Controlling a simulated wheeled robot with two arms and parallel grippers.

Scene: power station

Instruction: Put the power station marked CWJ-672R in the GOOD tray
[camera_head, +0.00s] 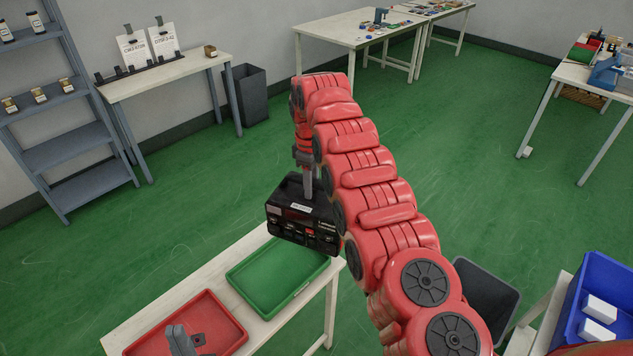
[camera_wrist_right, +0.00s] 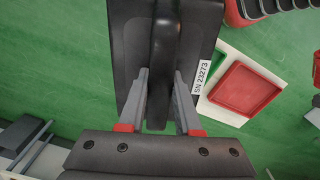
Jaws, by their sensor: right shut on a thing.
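A black power station (camera_head: 302,222) hangs upright from my right gripper (camera_head: 307,180), its front facing the camera. In the head view it overlaps the far edge of the green tray (camera_head: 238,282); the exact gap is unclear. In the right wrist view the fingers (camera_wrist_right: 162,105) are shut on the station's top handle (camera_wrist_right: 164,50), and a white label (camera_wrist_right: 202,77) reads SN 23273. The front label is too small to read. The green tray looks empty and shows no readable GOOD mark. My left gripper (camera_head: 183,342) is over the red tray (camera_head: 225,325), partly out of frame.
Both trays rest on a white table (camera_head: 185,290). A table with two paper sheets (camera_head: 148,45) stands back left beside a grey shelf (camera_head: 68,150). A dark bin (camera_head: 245,95) is near it. A blue crate (camera_head: 605,290) with white boxes stands right.

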